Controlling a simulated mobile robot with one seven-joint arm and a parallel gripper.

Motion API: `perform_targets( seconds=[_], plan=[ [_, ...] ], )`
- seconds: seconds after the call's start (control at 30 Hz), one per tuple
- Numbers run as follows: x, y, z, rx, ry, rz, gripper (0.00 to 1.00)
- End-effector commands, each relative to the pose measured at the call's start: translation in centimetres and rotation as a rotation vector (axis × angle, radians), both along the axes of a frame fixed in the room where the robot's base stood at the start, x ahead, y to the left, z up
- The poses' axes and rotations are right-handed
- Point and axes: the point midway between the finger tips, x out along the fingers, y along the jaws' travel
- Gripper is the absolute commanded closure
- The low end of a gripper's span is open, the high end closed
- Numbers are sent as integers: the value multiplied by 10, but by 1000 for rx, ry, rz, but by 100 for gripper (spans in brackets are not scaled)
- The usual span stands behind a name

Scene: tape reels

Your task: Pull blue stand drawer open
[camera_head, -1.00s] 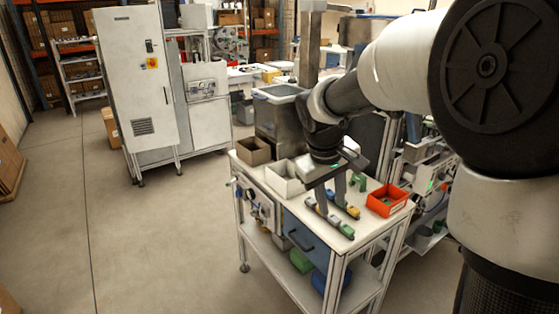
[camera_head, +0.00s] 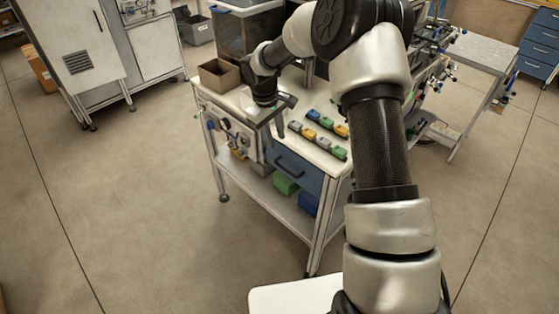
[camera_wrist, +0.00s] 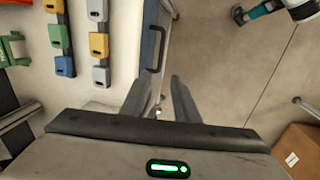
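The blue drawer (camera_head: 306,181) sits under the top of the white stand (camera_head: 325,168), its front flush with the frame and its dark handle (camera_head: 289,165) across it. In the wrist view the blue drawer front (camera_wrist: 149,30) runs up the picture, and the handle (camera_wrist: 158,48) stands out from it. My gripper (camera_head: 271,128) points down by the stand's front edge, left of and above the handle in the head view. In the wrist view my gripper's fingers (camera_wrist: 160,100) are apart with nothing between them, and the handle lies ahead of them. I see no contact with the handle.
Rows of coloured blocks (camera_head: 318,137) lie on the stand's top, with a brown box (camera_head: 219,74) at the far left corner. Green (camera_head: 285,184) and blue (camera_head: 308,203) bins sit on the lower shelf. The floor before the drawer is clear.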

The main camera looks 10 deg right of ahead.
Motion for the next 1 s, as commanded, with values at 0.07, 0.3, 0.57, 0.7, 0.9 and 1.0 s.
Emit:
perform_targets(
  seconds=[0.07,0.3,0.57,0.7,0.9,1.0],
  plan=[
    [1,-3,-19,0,5,0,72],
    [6,-11,-71,1,4,-1,72],
    [12,-18,-116,0,1,-2,72],
    [14,-20,-129,0,0,-1,72],
    [15,-21,-134,0,-2,-1,72],
    [15,-21,-134,0,-2,-1,72]
  ],
)
